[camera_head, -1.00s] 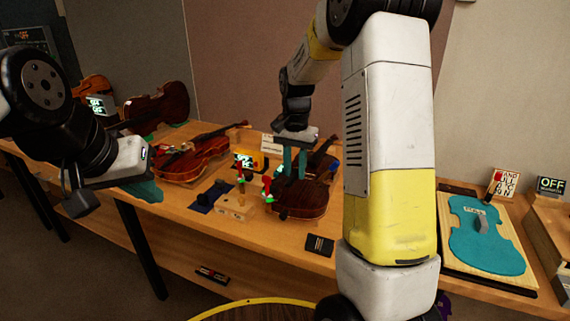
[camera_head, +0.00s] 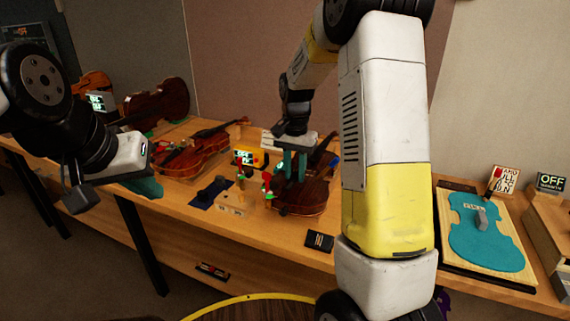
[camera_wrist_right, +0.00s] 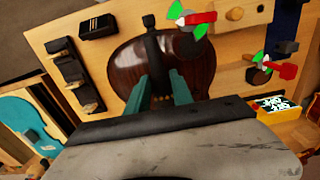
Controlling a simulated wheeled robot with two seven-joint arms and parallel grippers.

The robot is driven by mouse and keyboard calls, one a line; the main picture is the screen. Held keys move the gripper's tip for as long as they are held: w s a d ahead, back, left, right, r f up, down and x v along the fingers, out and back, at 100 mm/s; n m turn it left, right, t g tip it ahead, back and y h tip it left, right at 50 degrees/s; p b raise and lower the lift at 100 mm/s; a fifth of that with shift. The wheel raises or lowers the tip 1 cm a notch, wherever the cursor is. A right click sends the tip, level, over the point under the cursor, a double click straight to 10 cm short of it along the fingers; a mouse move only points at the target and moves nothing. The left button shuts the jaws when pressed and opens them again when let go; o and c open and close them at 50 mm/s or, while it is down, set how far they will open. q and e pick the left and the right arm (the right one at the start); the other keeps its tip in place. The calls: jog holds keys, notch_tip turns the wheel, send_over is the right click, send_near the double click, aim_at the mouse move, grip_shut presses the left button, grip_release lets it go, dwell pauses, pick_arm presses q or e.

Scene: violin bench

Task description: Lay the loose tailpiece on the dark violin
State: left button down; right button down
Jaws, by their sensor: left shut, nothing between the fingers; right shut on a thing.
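The dark violin (camera_head: 312,195) lies on the bench, under my right gripper (camera_head: 289,178). Its glossy brown body also shows in the right wrist view (camera_wrist_right: 122,72). My right gripper, with teal fingers (camera_wrist_right: 160,80), is shut on the loose tailpiece (camera_wrist_right: 153,47), a narrow black piece over the violin's body. The fingers hide part of the tailpiece; I cannot tell whether it touches the violin top. My left gripper (camera_head: 82,200) is shut and empty, in front of the bench at the left, away from the dark violin.
A lighter brown violin (camera_head: 190,158) lies to the left. A wooden block with red and green clamps (camera_head: 236,200) stands close beside the dark violin. A small black case (camera_head: 319,241) lies at the bench front. A teal violin-shaped form (camera_head: 490,240) lies on a board at the right.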

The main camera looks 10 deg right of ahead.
aim_at(295, 175)
jog(key=shift+f, duration=1.15)
jog(key=c, duration=1)
grip_release()
jog(key=shift+c, duration=0.2)
notch_tip(295, 175, up, 7)
jog(key=shift+f, duration=0.1)
jog(key=shift+r, duration=0.45)
